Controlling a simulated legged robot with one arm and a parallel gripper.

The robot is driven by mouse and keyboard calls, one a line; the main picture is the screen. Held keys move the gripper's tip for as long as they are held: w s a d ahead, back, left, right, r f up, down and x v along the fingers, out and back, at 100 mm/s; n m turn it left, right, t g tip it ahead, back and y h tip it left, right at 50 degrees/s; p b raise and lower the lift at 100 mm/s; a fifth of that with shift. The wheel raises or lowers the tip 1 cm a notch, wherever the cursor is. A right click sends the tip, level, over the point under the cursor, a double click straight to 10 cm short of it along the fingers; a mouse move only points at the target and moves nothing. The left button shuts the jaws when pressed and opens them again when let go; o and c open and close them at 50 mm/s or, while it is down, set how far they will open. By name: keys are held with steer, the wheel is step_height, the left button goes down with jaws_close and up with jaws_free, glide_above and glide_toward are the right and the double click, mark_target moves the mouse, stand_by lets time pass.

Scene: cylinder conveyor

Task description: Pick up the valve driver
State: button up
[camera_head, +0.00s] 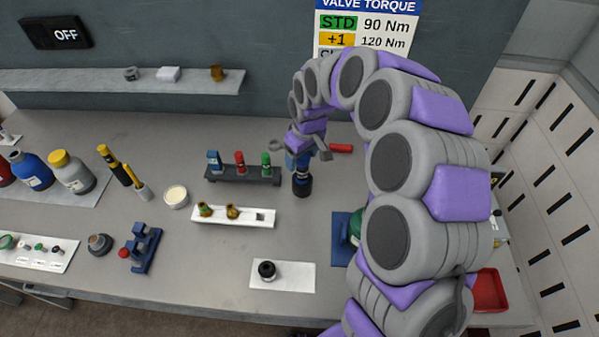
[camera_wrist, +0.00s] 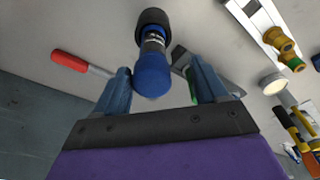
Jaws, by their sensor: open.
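The valve driver, a blue and black cylindrical tool (camera_head: 302,185), stands on the bench below my arm's end. In the wrist view the valve driver (camera_wrist: 153,65) has a blue near end and a thick black far end. My gripper (camera_wrist: 160,78) is open, with one finger on each side of the blue end; a gap shows on the right, and I cannot tell if the left finger touches it. In the head view my gripper (camera_head: 303,152) is partly hidden by my arm.
A red-handled tool (camera_head: 341,148) lies behind the driver. A dark rack (camera_head: 243,175) with several coloured tools and a white tray (camera_head: 262,217) with brass fittings stand to the left. A white plate (camera_head: 295,278) with a black knob is in front. My arm hides the right side.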

mark_target(304, 165)
steer(key=shift+w+a+f, duration=0.1)
steer(key=shift+a+f, duration=0.05)
steer(key=shift+f, duration=0.15)
steer(key=f, duration=0.1)
steer(key=d+f, duration=0.1)
steer(key=f, duration=0.1)
steer(key=w+d+f+b, duration=0.1)
steer(key=shift+f, duration=0.2)
steer(key=shift+a+f, duration=0.1)
steer(key=shift+a, duration=1.1)
steer(key=c, duration=0.3)
steer(key=shift+d, duration=0.85)
steer(key=c, duration=0.5)
steer(key=shift+d, duration=0.1)
steer(key=shift+c, duration=0.6)
steer(key=shift+a, duration=0.35)
jaws_close()
